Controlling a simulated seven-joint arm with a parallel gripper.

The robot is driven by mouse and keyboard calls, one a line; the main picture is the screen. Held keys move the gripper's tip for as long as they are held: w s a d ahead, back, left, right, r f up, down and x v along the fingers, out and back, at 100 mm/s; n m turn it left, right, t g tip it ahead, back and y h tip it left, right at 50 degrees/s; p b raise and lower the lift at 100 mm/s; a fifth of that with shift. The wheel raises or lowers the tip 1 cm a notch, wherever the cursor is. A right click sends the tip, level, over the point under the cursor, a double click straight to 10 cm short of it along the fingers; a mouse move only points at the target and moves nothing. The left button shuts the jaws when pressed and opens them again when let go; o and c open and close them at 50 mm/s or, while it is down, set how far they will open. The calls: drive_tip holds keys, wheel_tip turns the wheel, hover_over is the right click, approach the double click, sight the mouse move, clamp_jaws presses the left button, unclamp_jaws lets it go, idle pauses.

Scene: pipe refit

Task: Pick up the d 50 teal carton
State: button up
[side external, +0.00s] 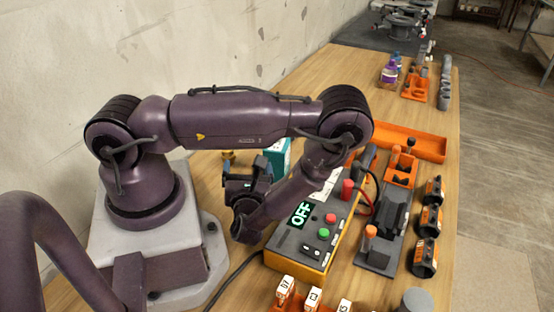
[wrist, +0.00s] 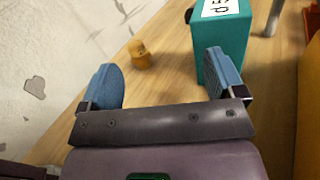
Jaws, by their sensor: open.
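The teal carton (wrist: 226,48) stands upright on the wooden table in the wrist view, with a white label reading "d5" and a cut-off character on its top. In the side view the carton (side external: 279,157) is partly hidden behind my arm. My gripper (wrist: 165,80) is open, with its two blue-padded fingers apart and nothing between them. The carton is ahead of the right finger and overlaps it in the wrist view; whether they touch I cannot tell. In the side view my gripper (side external: 250,175) is low over the table, left of the carton.
A small yellow-brown object (wrist: 140,55) stands ahead between the fingers. The wall is at the left. A yellow-sided control box (side external: 305,232) reading OFF is beside my wrist. An orange tray (side external: 415,142), orange-black cylinders (side external: 430,220) and labelled blocks (side external: 314,297) stand on the table (side external: 330,75).

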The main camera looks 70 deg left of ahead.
sight(273, 161)
drive_tip(key=w+t+h, duration=0.1)
drive_tip(key=w+d+f+m+t+h, duration=0.1)
drive_tip(key=t, duration=0.1)
drive_tip(key=w+m+t, duration=0.1)
drive_tip(key=w+t, duration=0.1)
drive_tip(key=shift+w+d+f+h, duration=0.1)
drive_tip(key=shift+d+f+h, duration=0.2)
drive_tip(key=shift+f+h, duration=0.1)
drive_tip(key=shift+w+a+r, duration=0.15)
drive_tip(key=shift+w, duration=0.05)
drive_tip(key=x, duration=0.7)
drive_tip(key=shift+r, duration=0.3)
drive_tip(key=c, duration=1.2)
